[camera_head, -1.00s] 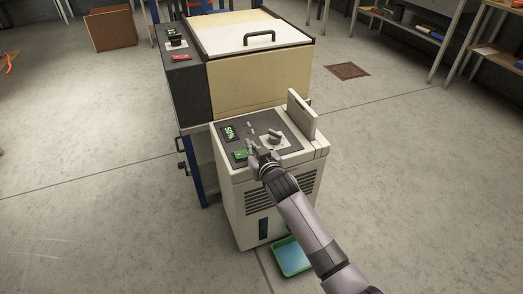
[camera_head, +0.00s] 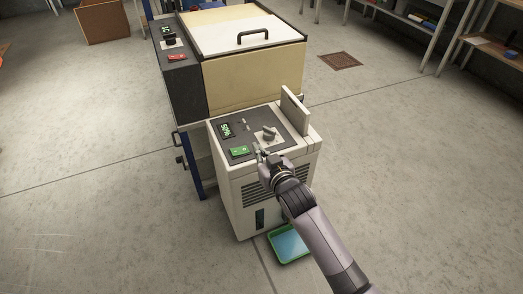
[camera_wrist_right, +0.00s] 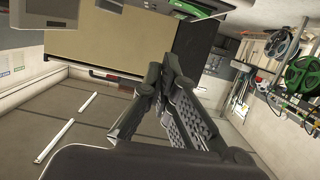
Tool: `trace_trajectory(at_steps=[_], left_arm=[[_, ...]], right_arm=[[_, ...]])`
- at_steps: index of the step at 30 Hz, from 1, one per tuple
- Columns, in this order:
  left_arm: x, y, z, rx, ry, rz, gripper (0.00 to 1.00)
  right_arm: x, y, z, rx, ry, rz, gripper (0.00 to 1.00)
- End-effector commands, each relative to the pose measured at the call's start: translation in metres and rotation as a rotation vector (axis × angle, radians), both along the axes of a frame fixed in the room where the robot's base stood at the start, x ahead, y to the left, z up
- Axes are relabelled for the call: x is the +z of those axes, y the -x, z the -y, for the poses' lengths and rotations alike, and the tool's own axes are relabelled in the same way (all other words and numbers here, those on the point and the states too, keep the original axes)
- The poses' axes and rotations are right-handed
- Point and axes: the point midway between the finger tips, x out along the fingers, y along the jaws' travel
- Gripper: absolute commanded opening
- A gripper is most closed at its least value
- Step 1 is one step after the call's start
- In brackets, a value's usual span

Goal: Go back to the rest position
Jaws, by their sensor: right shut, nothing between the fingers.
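My right gripper (camera_head: 262,156) is at the front edge of the white machine's top, just in front of its dark control panel. It is shut and empty. Its dark fingers also show in the right wrist view (camera_wrist_right: 165,75), close together at the tips. The white machine (camera_head: 240,190) has a lit display (camera_head: 226,130), a green switch (camera_head: 239,152) and a grey knob (camera_head: 269,134) on its panel. A flat lid or plate (camera_head: 294,110) stands upright at its right side. My left gripper is not in view.
A larger cream cabinet (camera_head: 255,80) with a black handle stands behind the white machine. A green tray (camera_head: 287,244) with a light blue inside lies on the floor by its front. A cardboard box (camera_head: 103,22) is at the far left, shelves (camera_head: 400,14) at the far right. Open floor surrounds the machines.

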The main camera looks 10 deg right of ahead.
Motion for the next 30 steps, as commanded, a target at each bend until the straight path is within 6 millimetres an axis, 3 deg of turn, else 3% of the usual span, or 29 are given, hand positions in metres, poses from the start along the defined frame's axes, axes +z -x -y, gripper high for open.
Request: trace_trajectory(at_steps=[5,22,26,30], left_arm=[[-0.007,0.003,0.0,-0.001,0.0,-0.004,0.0],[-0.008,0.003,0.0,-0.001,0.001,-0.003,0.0],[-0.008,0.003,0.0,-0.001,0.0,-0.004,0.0],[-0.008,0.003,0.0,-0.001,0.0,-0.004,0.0]], right_arm=[[0.003,0.009,0.004,0.0,0.0,0.0,0.0],[-0.003,0.012,0.006,-0.004,0.004,-0.013,0.0],[-0.044,0.03,0.02,-0.028,0.027,-0.109,0.0],[-0.123,0.079,0.049,-0.071,0.079,-0.313,0.0]])
